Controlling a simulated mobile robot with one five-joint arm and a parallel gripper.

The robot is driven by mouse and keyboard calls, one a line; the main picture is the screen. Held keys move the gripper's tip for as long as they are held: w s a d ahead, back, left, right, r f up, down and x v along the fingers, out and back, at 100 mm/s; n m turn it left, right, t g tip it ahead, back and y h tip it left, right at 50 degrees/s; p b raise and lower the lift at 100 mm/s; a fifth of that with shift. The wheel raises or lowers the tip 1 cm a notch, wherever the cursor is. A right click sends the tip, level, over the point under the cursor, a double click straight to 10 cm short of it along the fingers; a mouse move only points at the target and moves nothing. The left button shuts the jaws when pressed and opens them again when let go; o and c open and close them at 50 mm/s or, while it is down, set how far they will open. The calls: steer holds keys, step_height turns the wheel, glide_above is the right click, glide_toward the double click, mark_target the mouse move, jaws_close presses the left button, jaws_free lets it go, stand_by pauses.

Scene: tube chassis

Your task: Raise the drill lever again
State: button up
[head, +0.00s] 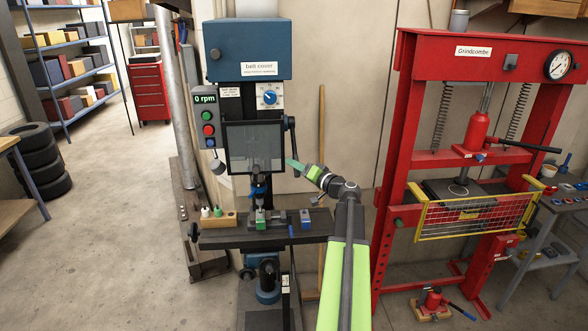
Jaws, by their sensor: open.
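The drill press stands in the middle of the head view, with a blue belt cover (249,50) on top. Its dark lever (291,135) is on the right side of the drill head, with a knob at its upper end, and runs downward. My gripper (298,166) is to the right of the drill, close to the lever's lower end. Its jaws are open, and I see nothing held in them. Whether a finger touches the lever is too small to tell. The clear guard (252,147) hangs in front of the chuck.
The drill table (220,239) carries a vise and small blocks. The speed display (205,99) reads 0 rpm. A wooden pole (321,120) leans against the wall behind my arm. A red press (401,150) with a yellow mesh guard (478,216) stands right.

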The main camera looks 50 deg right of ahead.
steer(key=shift+c, duration=0.2)
jaws_close()
stand_by(1.1)
